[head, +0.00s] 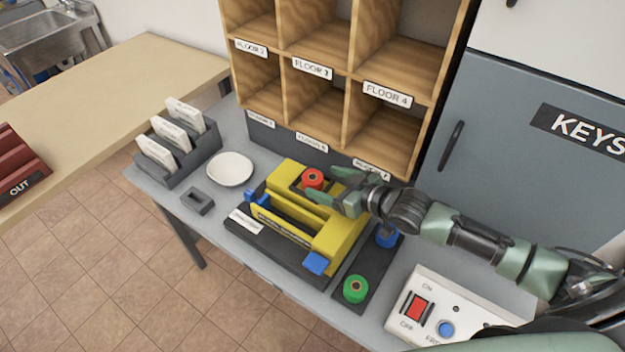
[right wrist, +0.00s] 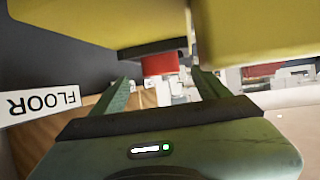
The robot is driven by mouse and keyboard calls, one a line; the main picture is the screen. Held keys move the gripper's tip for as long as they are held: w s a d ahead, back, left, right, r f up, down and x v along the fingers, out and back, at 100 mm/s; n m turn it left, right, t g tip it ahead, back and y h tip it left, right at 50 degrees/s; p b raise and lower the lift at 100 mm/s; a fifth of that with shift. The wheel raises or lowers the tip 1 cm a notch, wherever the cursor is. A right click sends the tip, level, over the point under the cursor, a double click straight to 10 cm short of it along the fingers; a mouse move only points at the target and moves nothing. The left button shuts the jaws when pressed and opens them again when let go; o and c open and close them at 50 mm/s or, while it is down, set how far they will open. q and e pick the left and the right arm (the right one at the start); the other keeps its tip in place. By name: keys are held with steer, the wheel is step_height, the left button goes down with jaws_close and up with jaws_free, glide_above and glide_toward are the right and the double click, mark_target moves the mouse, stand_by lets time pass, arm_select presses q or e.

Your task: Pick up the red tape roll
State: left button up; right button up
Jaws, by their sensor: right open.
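The red tape roll (head: 313,179) sits at the far end of a yellow device (head: 328,240) on the grey table in the head view. In the right wrist view the red roll (right wrist: 160,64) shows between my fingers, partly covered by a yellow part. My right gripper (head: 335,186) is open, its fingertips just right of the roll in the head view. It also shows in the right wrist view (right wrist: 162,78), with nothing between the fingers. I cannot tell whether a finger touches the roll or the yellow device. My left gripper is not in view.
Wooden pigeonholes (head: 322,68) stand close behind the device. A green roll (head: 355,289) on a dark base and a control box (head: 440,306) lie towards the front right. A white dish (head: 230,168) and a letter rack (head: 178,150) stand left.

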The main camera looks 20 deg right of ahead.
mark_target(316, 179)
steer(key=x, duration=0.3)
steer(key=shift+w+a+f, duration=0.1)
steer(key=shift+w+a, duration=0.15)
steer(key=shift+w, duration=0.05)
steer(key=c, duration=1.5)
